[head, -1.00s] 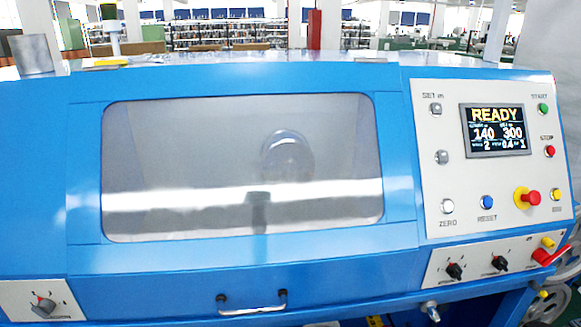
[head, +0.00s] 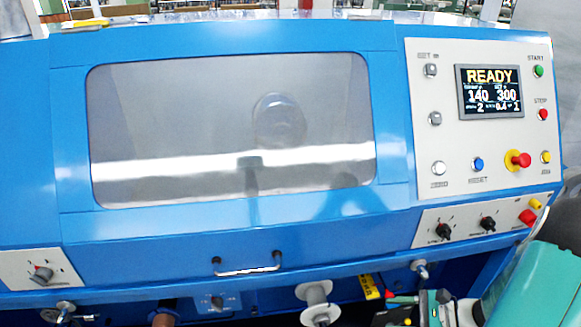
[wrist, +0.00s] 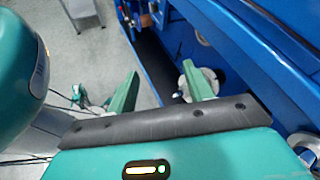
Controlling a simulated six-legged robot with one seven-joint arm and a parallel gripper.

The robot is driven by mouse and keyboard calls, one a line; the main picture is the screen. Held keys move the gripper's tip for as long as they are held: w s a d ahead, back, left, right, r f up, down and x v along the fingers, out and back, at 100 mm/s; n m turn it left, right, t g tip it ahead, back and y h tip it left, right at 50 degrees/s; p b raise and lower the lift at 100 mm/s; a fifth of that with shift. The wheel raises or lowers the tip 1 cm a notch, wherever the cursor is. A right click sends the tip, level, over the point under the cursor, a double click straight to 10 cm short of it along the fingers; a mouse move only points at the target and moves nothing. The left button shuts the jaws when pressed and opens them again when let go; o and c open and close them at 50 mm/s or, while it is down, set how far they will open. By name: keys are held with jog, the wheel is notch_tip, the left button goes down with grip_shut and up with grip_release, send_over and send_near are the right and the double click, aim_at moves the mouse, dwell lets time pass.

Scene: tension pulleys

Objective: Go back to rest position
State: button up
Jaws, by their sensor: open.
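My gripper (wrist: 164,82) is open in the wrist view, with its two green fingers apart and nothing seen between them. One finger is over the grey floor and the other is close to the blue machine's lower side. In the head view, part of my teal arm shows at the lower right, in front of the machine's right end. The blue machine (head: 240,225) fills most of the head view, with its windowed cover shut. Its screen (head: 489,91) reads READY, with 140 and 300 below.
The control panel (head: 420,150) is right of the window. A front handle (head: 247,269) is low on the cover. Open grey floor (wrist: 85,60) lies left of the machine in the wrist view.

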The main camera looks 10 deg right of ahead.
jog(key=s+a+r+n+h, duration=0.2)
jog(key=a+r+n+h, duration=0.2)
jog(key=r, duration=0.4)
jog(key=s+a+r+n+h, duration=0.3)
jog(key=a+r+n, duration=0.3)
jog(key=r+n, duration=0.3)
jog(key=s+a+r+n+h, duration=0.2)
jog(key=a+r+n+h, duration=0.3)
jog(key=r, duration=0.4)
jog(key=shift+s+a+n, duration=0.3)
jog(key=shift+a+n, duration=0.25)
jog(key=shift+n, duration=0.35)
